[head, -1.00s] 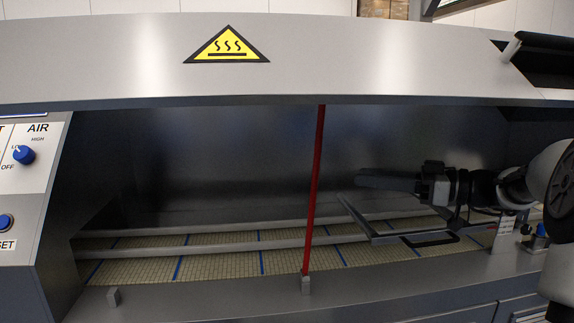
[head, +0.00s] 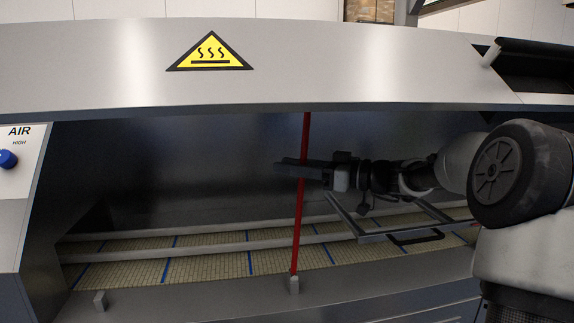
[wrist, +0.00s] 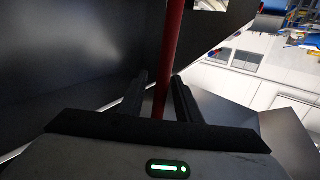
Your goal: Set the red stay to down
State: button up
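The red stay (head: 297,225) is a thin rod standing nearly upright, tilted slightly in the head view. It runs from under the raised hood (head: 300,75) to a small grey block (head: 294,284) on the front ledge. My gripper (head: 281,162) reaches in from the right, level, at the stay's upper half. In the wrist view the stay (wrist: 171,45) passes between the two fingers of my gripper (wrist: 160,78). The fingers are apart, with gaps beside the rod, so it is around the stay but not closed on it.
Beneath lies a mesh bed (head: 205,265) with blue stripes and grey rails (head: 190,242). A dark frame with a handle (head: 415,238) is below my arm. Another small block (head: 100,301) sits on the ledge at left. A control panel (head: 18,165) is at far left.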

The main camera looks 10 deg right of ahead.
jog(key=shift+w+a, duration=0.3)
jog(key=shift+a, duration=0.15)
grip_shut()
